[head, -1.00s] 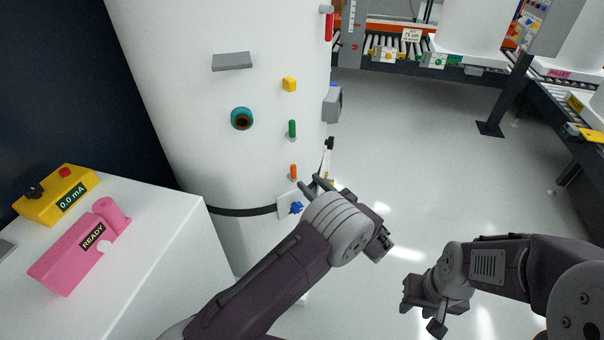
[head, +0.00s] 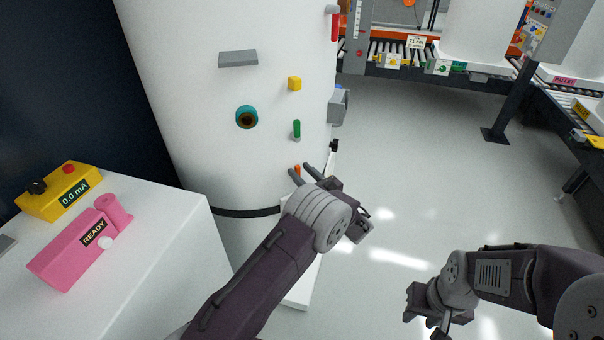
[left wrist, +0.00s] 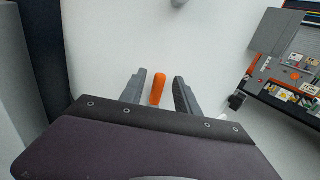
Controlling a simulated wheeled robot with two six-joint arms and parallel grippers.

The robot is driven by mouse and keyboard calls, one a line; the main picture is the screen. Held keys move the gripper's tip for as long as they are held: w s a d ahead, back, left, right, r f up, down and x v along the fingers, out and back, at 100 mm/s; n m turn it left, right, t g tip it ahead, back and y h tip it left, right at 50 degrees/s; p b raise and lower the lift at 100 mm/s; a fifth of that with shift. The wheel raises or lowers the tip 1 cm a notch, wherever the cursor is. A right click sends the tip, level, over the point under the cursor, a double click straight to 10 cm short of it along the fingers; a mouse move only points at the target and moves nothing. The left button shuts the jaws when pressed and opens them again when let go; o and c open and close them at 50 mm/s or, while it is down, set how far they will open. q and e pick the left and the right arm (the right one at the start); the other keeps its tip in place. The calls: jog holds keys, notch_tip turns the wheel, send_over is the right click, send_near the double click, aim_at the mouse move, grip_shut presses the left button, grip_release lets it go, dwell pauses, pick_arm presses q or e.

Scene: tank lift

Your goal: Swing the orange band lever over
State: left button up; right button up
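The orange lever (head: 297,167) is on the white tank (head: 210,120), low on its right side, below a green peg (head: 297,130). My left gripper (head: 301,170) is at the lever with its fingers apart. In the left wrist view the orange lever (left wrist: 158,88) stands between the two fingers of my left gripper (left wrist: 160,76), with a gap on each side. The dark band (head: 232,212) runs around the tank; its right part is hidden behind my left arm. My right gripper (head: 424,325) hangs low at the right, empty, its fingers apart.
A white cabinet (head: 150,270) at the left carries a yellow meter (head: 58,192) and a pink device (head: 75,250) reading READY. A teal-ringed port (head: 246,117), grey ledge (head: 238,58) and yellow block (head: 294,83) stick out of the tank.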

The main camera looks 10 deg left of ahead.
pick_arm(q)
grip_shut()
jog(key=shift+s+f, duration=0.1)
jog(key=s+a+f+n+b, duration=0.1)
jog(key=n+b, duration=0.3)
jog(key=b, duration=0.1)
jog(key=s+a+f+n+b, duration=0.1)
jog(key=n+b, duration=0.4)
jog(key=s+a+f+n+b, duration=0.1)
jog(key=n+b, duration=0.4)
jog(key=b, duration=0.1)
jog(key=shift+s+a+f, duration=0.1)
jog(key=shift+s+f, duration=0.1)
jog(key=shift+f, duration=0.2)
jog(key=shift+f+n+b, duration=0.1)
jog(key=shift+n+b, duration=0.5)
jog(key=shift+b, duration=0.5)
grip_release()
